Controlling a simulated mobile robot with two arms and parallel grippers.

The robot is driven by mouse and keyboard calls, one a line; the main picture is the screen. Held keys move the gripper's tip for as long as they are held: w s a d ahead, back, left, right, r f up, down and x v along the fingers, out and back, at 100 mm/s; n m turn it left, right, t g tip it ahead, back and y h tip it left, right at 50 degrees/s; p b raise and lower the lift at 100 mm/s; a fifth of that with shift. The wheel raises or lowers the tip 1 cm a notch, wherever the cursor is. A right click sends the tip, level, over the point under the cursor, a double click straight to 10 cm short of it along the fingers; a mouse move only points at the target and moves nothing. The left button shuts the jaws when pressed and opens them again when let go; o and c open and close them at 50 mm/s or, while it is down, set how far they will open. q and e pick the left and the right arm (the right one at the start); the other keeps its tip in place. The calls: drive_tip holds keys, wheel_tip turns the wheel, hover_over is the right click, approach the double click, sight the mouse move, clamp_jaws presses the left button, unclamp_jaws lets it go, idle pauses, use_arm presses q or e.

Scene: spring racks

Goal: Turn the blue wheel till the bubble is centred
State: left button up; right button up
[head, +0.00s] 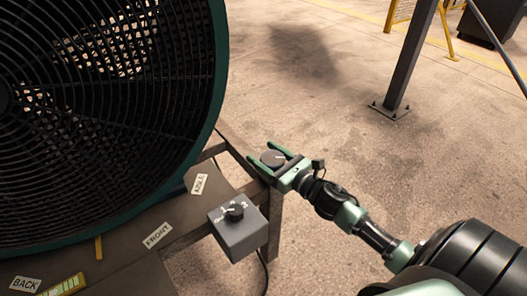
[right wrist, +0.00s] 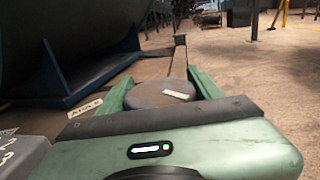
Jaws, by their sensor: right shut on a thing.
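My right gripper (head: 262,153) is shut on a round grey knob (head: 273,158) with a white mark, at the corner of the fan's stand. In the right wrist view the knob (right wrist: 160,93) sits between the green fingers (right wrist: 160,82). No wheel that looks clearly blue shows; the held one looks grey. A yellow-green strip (head: 66,286), perhaps the level, is cut off at the bottom left of the head view; I cannot make out its bubble. My left gripper is not in view.
A large fan (head: 215,75) stands on a brown platform (head: 125,245) with labels AISLE, FRONT and BACK. A grey box with a numbered dial (head: 236,212) is close to my right gripper. A dark post (head: 408,60) stands at the back right. The floor between is clear.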

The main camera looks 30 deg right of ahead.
drive_tip(key=m+h, duration=0.2)
drive_tip(key=h, duration=0.1)
drive_tip(key=shift+d+r, duration=0.1)
drive_tip(key=shift+d, duration=0.05)
drive_tip(key=shift+d+m+h, duration=0.15)
drive_tip(key=shift+m+h, duration=0.25)
drive_tip(key=shift+h, duration=0.3)
drive_tip(key=m+h, duration=0.2)
drive_tip(key=h, duration=0.1)
drive_tip(key=shift+d, duration=0.25)
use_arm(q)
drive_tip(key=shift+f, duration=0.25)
use_arm(e)
drive_tip(key=shift+d+m+h, duration=0.2)
drive_tip(key=shift+m+h, duration=0.4)
drive_tip(key=shift+h, duration=0.3)
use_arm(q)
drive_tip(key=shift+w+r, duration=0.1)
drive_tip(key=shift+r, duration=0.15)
use_arm(e)
drive_tip(key=o, duration=1.3)
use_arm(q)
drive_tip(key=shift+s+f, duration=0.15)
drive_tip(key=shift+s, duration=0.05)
use_arm(e)
drive_tip(key=shift+o, duration=0.4)
drive_tip(key=shift+s, duration=0.1)
